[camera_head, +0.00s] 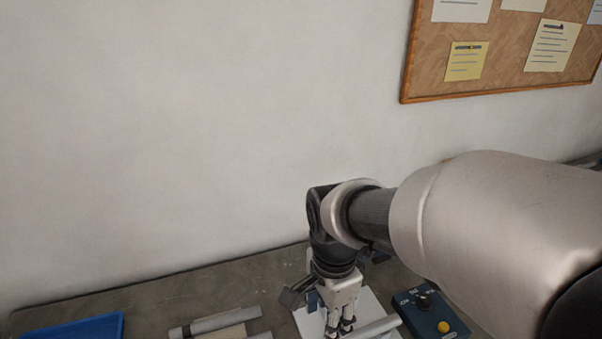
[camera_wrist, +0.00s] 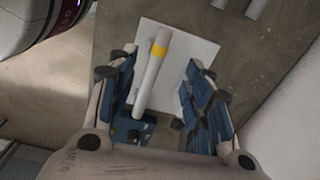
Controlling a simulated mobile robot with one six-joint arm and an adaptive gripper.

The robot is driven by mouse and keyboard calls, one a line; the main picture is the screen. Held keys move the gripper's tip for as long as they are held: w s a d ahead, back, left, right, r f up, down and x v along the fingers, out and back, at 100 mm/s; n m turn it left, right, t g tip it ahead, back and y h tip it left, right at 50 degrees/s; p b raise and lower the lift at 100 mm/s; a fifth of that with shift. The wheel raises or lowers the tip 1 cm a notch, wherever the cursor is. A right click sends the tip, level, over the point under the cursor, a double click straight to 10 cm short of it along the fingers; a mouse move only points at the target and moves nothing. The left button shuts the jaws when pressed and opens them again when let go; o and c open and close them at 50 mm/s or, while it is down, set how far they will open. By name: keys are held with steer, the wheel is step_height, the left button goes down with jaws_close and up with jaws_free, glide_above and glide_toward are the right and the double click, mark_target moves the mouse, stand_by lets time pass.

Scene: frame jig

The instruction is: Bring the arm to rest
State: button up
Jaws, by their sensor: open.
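My gripper (camera_head: 340,328) points down over the bench near the lower edge of the head view. In the wrist view my gripper (camera_wrist: 160,64) has its two fingers spread wide apart. Between them, in the picture, a pale tube with a yellow band (camera_wrist: 152,75) lies on a white plate (camera_wrist: 190,45). Neither finger is seen closed on the tube. The tube's end also shows in the head view (camera_head: 375,327), beside the fingers. My arm comes in from the right and hides part of the bench.
A blue control box (camera_head: 432,316) with a dial and yellow button stands right of the plate. Loose tubes (camera_head: 215,322) lie to the left, and a blue tray (camera_head: 75,327) is at far left. A plain wall (camera_head: 180,130) with a corkboard (camera_head: 425,65) rises behind the bench.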

steer(key=s+d+r+n+t, duration=0.4)
steer(key=s+d+r+n, duration=0.4)
steer(key=s+n, duration=0.3)
steer(key=shift+s+n, duration=0.35)
steer(key=shift+n, duration=0.85)
steer(key=shift+d, duration=0.1)
